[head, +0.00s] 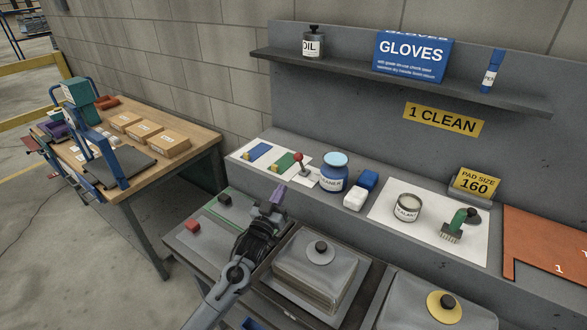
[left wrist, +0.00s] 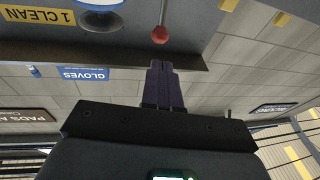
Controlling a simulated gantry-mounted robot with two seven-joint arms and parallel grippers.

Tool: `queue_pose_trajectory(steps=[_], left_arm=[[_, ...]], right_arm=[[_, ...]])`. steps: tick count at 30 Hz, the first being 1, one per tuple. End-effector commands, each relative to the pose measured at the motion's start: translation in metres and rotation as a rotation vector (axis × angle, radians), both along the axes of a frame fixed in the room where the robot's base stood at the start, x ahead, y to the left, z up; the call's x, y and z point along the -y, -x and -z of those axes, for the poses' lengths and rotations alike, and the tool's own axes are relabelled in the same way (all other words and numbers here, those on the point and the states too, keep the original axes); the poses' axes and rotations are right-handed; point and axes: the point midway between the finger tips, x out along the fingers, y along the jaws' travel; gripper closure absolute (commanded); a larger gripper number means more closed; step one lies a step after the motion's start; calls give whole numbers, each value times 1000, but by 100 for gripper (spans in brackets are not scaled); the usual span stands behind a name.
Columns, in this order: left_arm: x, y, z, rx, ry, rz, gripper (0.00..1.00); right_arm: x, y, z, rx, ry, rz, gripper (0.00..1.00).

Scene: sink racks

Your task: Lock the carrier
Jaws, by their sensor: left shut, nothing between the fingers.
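A lever with a red knob (head: 299,157) stands at the right end of a white plate on the grey bench. Its red ball also shows in the left wrist view (left wrist: 160,34), just beyond my fingertips on a thin stem. My left gripper (head: 277,196) is shut and empty, with dark purple fingers, in front of and slightly left of the lever, apart from it. It also shows in the left wrist view (left wrist: 162,68). I cannot tell which part is the carrier or whether it is locked. My right gripper is not in view.
A blue-lidded jar (head: 333,178) stands right of the lever. A green block (head: 284,162) and a blue block (head: 257,152) lie left of it. A grey lidded box (head: 316,268) is right of my gripper. A shelf (head: 400,85) overhangs the back.

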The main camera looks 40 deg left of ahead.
Motion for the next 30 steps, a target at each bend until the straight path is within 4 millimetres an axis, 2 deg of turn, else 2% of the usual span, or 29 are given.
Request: queue_pose_trajectory(steps=[9,15,21,30], left_arm=[[-15,-56,-14,1,-1,0,100],[-22,-81,-20,1,-1,-1,100],[-26,-95,-23,0,-1,-1,100],[-27,-99,-24,-1,-1,0,100]], right_arm=[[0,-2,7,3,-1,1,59],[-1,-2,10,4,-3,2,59],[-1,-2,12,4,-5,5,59],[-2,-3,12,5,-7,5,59]])
